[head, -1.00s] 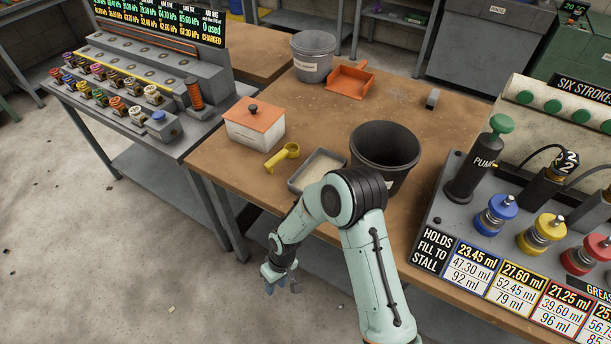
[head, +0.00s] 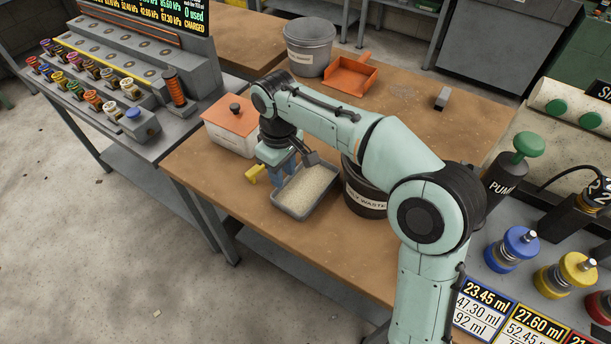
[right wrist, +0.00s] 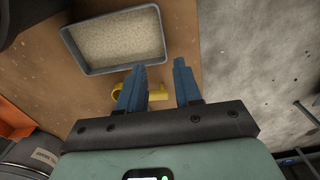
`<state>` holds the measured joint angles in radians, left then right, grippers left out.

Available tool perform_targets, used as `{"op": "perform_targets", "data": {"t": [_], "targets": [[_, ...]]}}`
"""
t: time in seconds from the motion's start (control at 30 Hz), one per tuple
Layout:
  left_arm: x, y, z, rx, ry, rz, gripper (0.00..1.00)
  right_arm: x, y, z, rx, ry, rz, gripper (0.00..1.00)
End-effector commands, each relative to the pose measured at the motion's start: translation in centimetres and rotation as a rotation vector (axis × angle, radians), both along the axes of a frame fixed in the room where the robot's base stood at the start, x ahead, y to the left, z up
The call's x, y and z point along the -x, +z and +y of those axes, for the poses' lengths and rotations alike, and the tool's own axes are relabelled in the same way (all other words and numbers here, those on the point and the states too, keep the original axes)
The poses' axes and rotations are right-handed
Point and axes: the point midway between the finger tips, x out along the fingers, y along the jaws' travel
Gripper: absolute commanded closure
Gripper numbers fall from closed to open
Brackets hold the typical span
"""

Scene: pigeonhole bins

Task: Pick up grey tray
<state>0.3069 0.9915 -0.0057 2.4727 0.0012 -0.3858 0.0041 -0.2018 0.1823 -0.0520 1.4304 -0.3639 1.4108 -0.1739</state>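The grey tray (head: 284,210) is a shallow rectangular pan filled with pale granules. It lies flat on the wooden bench, near its front edge. It also shows at the upper left of the right wrist view (right wrist: 112,69). My right gripper (head: 283,172) is above the bench at the tray's far left side, and its arm reaches over from the right. In the right wrist view its blue fingers (right wrist: 160,67) are apart with nothing between their tips, beside the tray's rim. The gap in height between fingers and tray is hard to judge. My left gripper is not in view.
A yellow scoop (head: 252,174) lies beside the tray, partly behind my gripper. A white box with an orange lid (head: 232,124) stands behind. A dark waste bucket (head: 365,204) stands close right of the tray, partly hidden by my arm. An orange dustpan (head: 350,76) lies further back.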

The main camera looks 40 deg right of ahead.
Motion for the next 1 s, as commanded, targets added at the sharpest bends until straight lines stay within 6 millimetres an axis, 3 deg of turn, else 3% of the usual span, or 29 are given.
{"op": "perform_targets", "data": {"t": [0.4, 0.57, 0.83, 1.0], "targets": [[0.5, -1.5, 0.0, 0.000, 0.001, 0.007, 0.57, 0.1, -7.2, 0.0, 0.001, 0.000, 0.005, 0.66], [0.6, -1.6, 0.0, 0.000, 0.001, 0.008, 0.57, 0.0, -8.2, 0.0, 0.000, -0.001, 0.003, 0.66], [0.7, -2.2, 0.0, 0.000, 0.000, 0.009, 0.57, 0.1, -11.9, 0.3, 0.001, -0.001, 0.005, 0.66], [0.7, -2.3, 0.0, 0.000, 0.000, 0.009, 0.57, 0.0, -13.2, 0.3, 0.000, -0.001, 0.003, 0.66]]}}
